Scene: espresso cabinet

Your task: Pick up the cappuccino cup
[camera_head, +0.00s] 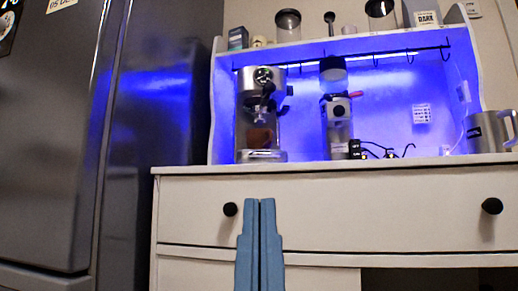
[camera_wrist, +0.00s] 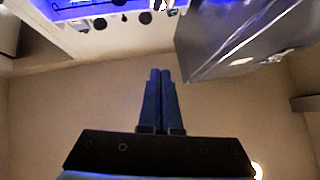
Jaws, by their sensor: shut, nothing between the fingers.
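My gripper (camera_head: 259,202) has two blue fingers side by side, shut and empty, in front of the cabinet's drawer in the head view. The fingers also show shut in the wrist view (camera_wrist: 160,73), with only a plain wall or ceiling behind them. An espresso machine (camera_head: 264,78) stands on the cabinet top at centre left, above the fingertips in the picture. A small brownish object (camera_head: 261,138) sits low in the machine; I cannot tell whether it is the cappuccino cup. No cup shows clearly in either view.
The white cabinet (camera_head: 350,195) has a drawer with black knobs. A grinder (camera_head: 337,110) stands right of the machine, with dark cables beside it. A metal pitcher (camera_head: 487,132) stands at the right end. A tall dark fridge (camera_head: 45,130) fills the left side.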

